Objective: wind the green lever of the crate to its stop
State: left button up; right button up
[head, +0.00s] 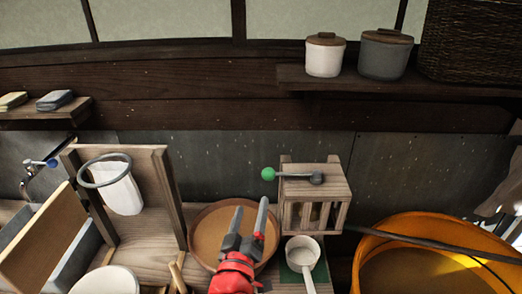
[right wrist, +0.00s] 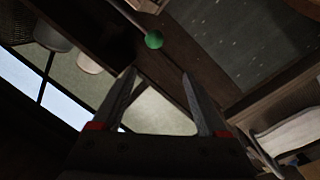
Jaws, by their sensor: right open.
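The wooden crate (head: 314,198) stands at the back of the counter, with slatted sides. Its lever (head: 296,175) lies across the top, from a dark hub (head: 317,178) to a green knob (head: 268,174) that sticks out past the crate's left edge. The green knob also shows in the right wrist view (right wrist: 154,40), beyond the fingertips. My right gripper (head: 251,217) is open and empty, in front and to the left of the crate, below the knob in the head view and apart from it. My left gripper is not in view.
A round brown pan (head: 208,222) lies behind my right gripper. A white ladle (head: 302,252) rests on a green mat before the crate. An orange tub (head: 392,226) stands right. A wooden frame with a ring and white cloth bag (head: 122,192) stands left.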

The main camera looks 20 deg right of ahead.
aim_at(268, 174)
jog(key=shift+m+g+h, duration=0.3)
jog(key=shift+m+g, duration=0.1)
jog(key=shift+m, duration=0.1)
jog(key=b+x, duration=0.4)
jog(key=x, duration=0.1)
jog(key=d+b+x, duration=0.1)
jog(key=b+x, duration=0.1)
jog(key=shift+s+d+f, duration=0.1)
jog(key=shift+d, duration=0.1)
jog(key=p+x, duration=0.2)
jog(key=x, duration=0.7)
jog(key=shift+w+d, duration=0.2)
jog(key=shift+w, duration=0.2)
jog(key=shift+c, duration=0.2)
grip_shut()
jog(key=shift+f, duration=0.1)
